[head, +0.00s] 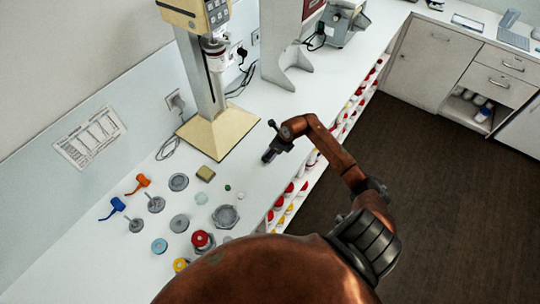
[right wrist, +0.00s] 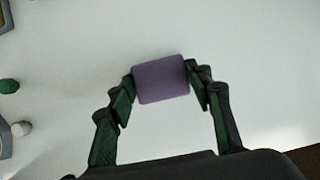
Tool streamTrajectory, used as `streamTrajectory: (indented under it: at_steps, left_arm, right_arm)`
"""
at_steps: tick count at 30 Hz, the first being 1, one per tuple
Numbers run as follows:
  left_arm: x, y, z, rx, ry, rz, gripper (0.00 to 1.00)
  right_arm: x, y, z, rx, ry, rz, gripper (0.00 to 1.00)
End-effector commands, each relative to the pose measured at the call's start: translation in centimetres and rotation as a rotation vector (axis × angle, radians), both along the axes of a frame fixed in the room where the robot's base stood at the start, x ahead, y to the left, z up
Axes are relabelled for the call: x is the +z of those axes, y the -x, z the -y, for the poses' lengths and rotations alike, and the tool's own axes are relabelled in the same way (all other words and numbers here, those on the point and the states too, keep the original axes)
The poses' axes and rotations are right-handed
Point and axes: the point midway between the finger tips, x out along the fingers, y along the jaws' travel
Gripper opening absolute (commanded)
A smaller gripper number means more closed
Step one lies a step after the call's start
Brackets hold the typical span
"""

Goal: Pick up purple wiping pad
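The purple wiping pad (right wrist: 162,79) shows in the right wrist view as a small purple block between the two fingertips of my right gripper (right wrist: 164,82). A fingertip lies against its left side and the other against its right side. In the head view my right gripper (head: 272,150) is low over the white counter near its front edge. The pad cannot be made out there. I cannot tell whether the pad touches the counter. My left gripper is not in view.
On the counter (head: 75,262) left of the gripper are a yellowish sponge-like block (head: 205,173), a grey hexagonal part (head: 225,216) and several round parts. A mixer stand with a cream base (head: 217,135) stands behind. Shelves with red-capped bottles lie below the front edge.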

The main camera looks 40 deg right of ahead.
Motion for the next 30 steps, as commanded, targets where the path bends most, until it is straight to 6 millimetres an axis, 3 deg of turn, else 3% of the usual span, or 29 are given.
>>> streamTrajectory:
  at_steps: [4, 17, 22, 30]
  left_arm:
    - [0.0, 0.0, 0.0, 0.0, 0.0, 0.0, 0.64]
    - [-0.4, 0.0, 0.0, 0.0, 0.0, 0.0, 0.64]
    - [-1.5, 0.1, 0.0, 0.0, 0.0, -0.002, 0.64]
    - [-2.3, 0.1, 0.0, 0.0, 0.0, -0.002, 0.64]
  right_arm:
    - [0.0, 0.0, 0.0, 0.0, 0.001, 0.0, 0.35]
    - [0.9, -0.1, 0.2, 0.001, 0.004, 0.002, 0.34]
    - [3.2, -0.1, 0.2, 0.003, 0.008, 0.002, 0.34]
    - [8.9, 3.8, -3.2, 0.006, 0.006, 0.003, 0.34]
